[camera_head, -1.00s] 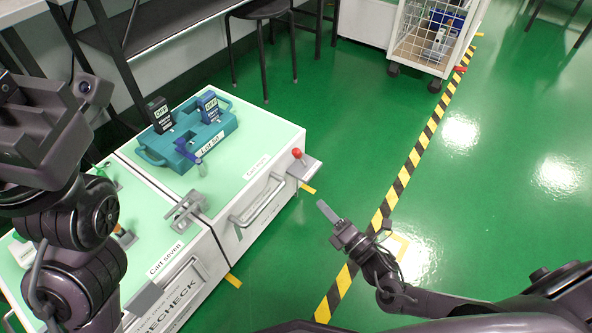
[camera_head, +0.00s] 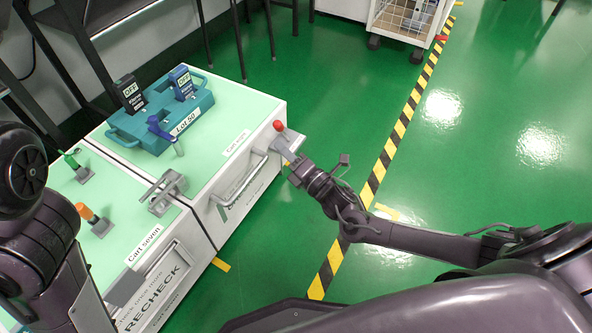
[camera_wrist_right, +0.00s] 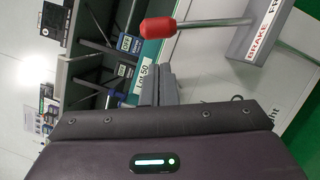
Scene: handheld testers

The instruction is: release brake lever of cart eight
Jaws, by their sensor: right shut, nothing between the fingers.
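Cart eight (camera_head: 255,105) has a pale green top and white sides. Its brake lever, with a red knob (camera_head: 279,126), stands at its right corner. In the right wrist view the red knob (camera_wrist_right: 158,27) sits on a thin metal rod from a grey bracket (camera_wrist_right: 262,30) marked BRAKE. My right gripper (camera_head: 283,149) is shut and empty, just in front of the lever. Its fingertips (camera_wrist_right: 160,72) are close to the knob but look apart from it. My left arm shows at the left edge; its gripper is out of view.
Cart seven (camera_head: 120,215) adjoins at the left, with orange (camera_head: 86,211) and green (camera_head: 70,159) handles and a metal latch (camera_head: 164,190) near the seam. A teal case (camera_head: 150,128) with testers lies on top.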

